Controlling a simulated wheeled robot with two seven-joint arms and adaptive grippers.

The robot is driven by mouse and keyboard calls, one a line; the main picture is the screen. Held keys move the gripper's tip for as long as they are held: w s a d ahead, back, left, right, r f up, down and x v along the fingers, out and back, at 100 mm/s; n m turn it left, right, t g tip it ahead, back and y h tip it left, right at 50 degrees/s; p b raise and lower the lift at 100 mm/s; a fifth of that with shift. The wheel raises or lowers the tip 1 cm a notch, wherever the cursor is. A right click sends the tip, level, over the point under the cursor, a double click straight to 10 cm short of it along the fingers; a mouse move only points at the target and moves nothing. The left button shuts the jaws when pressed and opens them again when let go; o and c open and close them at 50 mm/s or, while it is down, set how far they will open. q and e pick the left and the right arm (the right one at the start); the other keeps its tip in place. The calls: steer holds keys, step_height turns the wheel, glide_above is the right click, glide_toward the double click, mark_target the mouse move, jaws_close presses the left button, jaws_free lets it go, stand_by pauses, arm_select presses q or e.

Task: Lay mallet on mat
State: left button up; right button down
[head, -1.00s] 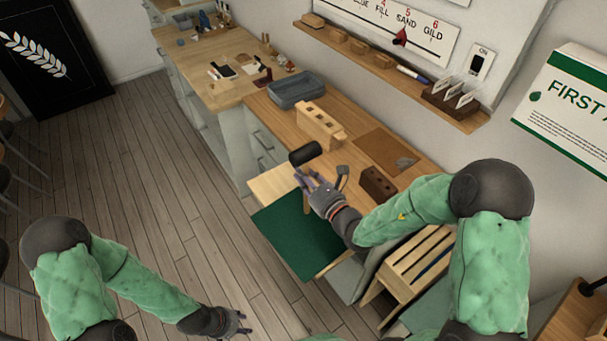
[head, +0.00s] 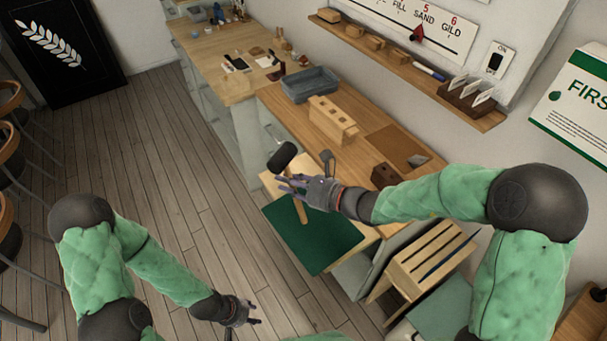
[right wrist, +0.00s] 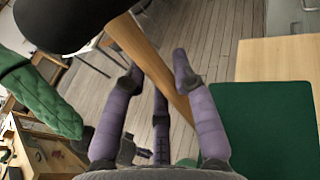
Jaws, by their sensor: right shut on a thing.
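The mallet has a black head (head: 282,157) and a wooden handle (head: 300,210). My right gripper (head: 290,185) is shut on the handle and holds the mallet up near the far left part of the green mat. In the right wrist view the black head (right wrist: 70,20) is at upper left and the handle (right wrist: 150,60) runs down between the fingers (right wrist: 158,85). The green mat (head: 320,240) lies on a pale wooden surface; it also shows in the right wrist view (right wrist: 265,125). My left gripper (head: 247,312) hangs low over the floor, its fingers apart and empty.
A wooden block with holes (head: 332,120), a grey tray (head: 310,84) and a dark brick-like block (head: 385,175) stand on the bench behind. A slatted wooden crate (head: 430,255) is right of the mat. The floor (head: 170,180) to the left is open.

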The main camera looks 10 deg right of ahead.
steer(key=s+a+f+n+g+h, duration=0.2)
steer(key=s+a+f+n+g, duration=0.4)
steer(key=s+n+g, duration=0.55)
steer(key=n+t+h+b, duration=0.1)
steer(key=n+h+b, duration=0.2)
steer(key=n+h, duration=1.15)
glide_toward(320, 232)
steer(key=shift+w+d+f+n+y+b, duration=0.1)
steer(key=shift+d+f+n+y+b, duration=1.95)
steer(key=shift+f+n+y+b, duration=0.3)
steer(key=shift+f+b, duration=0.55)
steer(key=shift+f, duration=0.4)
steer(key=shift+f, duration=0.1)
